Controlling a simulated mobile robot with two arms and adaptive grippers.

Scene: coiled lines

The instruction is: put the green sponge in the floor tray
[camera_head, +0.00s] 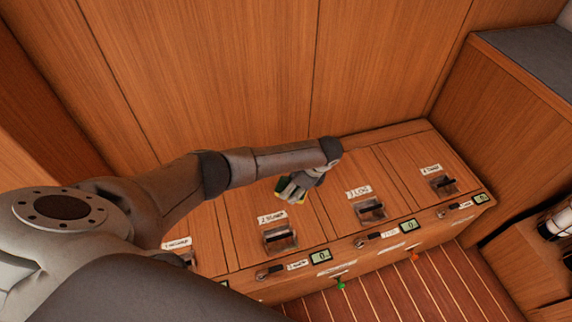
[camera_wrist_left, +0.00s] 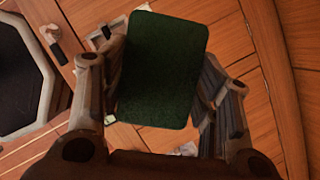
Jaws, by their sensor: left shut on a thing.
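My left gripper (camera_head: 298,188) hangs over the bench lockers in the head view, its arm coming in from the left. It is shut on the green sponge. In the left wrist view the sponge (camera_wrist_left: 162,62) is a dark green rounded rectangle held between the two fingers of the gripper (camera_wrist_left: 163,85). I cannot make out the floor tray for certain in either view. My right gripper is not in view.
The wooden bench has several labelled lids with recessed latches (camera_head: 370,210) and small displays (camera_head: 321,256) along its front. The slatted floor (camera_head: 400,290) lies below. A wood panel wall stands behind. A dark shape with a pale angular border (camera_wrist_left: 25,80) is at the wrist view's left.

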